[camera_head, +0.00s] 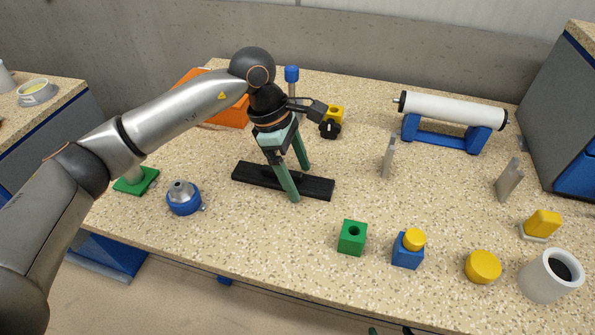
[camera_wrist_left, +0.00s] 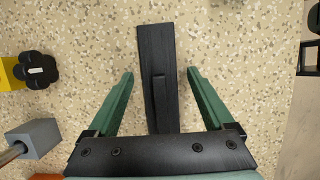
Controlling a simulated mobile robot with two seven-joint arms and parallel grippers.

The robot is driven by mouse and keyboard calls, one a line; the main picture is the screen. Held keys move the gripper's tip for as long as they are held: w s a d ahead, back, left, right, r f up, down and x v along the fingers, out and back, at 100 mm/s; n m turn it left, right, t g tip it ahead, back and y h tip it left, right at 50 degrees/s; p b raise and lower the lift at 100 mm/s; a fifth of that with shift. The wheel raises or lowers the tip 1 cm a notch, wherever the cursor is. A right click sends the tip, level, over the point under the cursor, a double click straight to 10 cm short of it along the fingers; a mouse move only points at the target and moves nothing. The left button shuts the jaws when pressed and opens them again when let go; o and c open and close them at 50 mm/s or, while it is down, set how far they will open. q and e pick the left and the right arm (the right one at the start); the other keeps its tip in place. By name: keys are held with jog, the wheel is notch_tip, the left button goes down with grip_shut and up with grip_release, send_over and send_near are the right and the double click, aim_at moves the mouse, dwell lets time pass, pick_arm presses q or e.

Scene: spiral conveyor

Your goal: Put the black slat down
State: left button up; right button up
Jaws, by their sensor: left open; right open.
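The black slat (camera_head: 318,188) lies flat on the speckled worktop near the middle of the head view. A raised rib runs along its top. My left gripper (camera_head: 300,183) is above the slat and open, its green fingers pointing down. In the left wrist view the slat (camera_wrist_left: 156,45) lies between the two spread fingers of my left gripper (camera_wrist_left: 161,72), with a gap on each side. Only a dark green tip of what looks like my right gripper (camera_head: 374,331) shows at the bottom edge; the rest is out of view.
A blue-and-silver part (camera_head: 183,198) stands left of the slat, and a green block (camera_head: 352,238) to its front right. An orange bin (camera_head: 228,113) is behind my left arm. A white roller on a blue stand (camera_head: 450,110) is at the back right. Worktop around the slat is mostly clear.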

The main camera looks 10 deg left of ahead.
pick_arm(q)
jog(key=v, duration=1.1)
jog(key=shift+a+r, duration=0.2)
jog(key=shift+r, duration=0.15)
